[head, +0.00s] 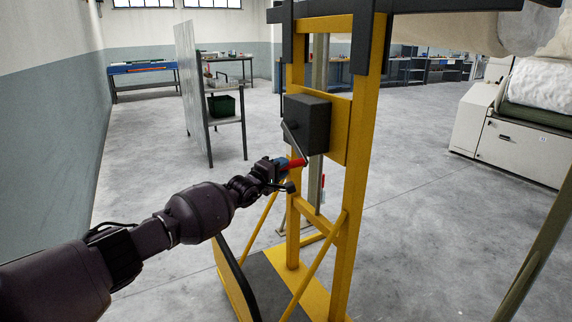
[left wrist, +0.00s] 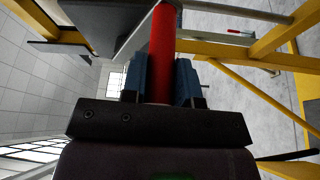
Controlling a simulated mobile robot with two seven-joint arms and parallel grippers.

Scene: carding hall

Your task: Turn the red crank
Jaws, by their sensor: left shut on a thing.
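The red crank handle (head: 298,163) sticks out from the lower end of a dark crank arm (head: 293,138). The crank arm is on a dark grey box (head: 307,122) fixed to a yellow frame (head: 362,130). My left gripper (head: 284,168) reaches in from the left and is shut on the red handle. In the left wrist view the red handle (left wrist: 162,50) runs between the two blue fingers of my left gripper (left wrist: 161,82), one finger on each side. The part of the handle between the fingers is partly hidden in the head view. My right gripper is not in view.
The yellow frame's base (head: 284,275) and slanted braces (head: 318,258) stand close below my left gripper. A grey upright panel (head: 194,90) and a shelf table (head: 228,119) are behind, left. A pale machine (head: 510,140) stands at right. Open floor (head: 150,180) lies at left.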

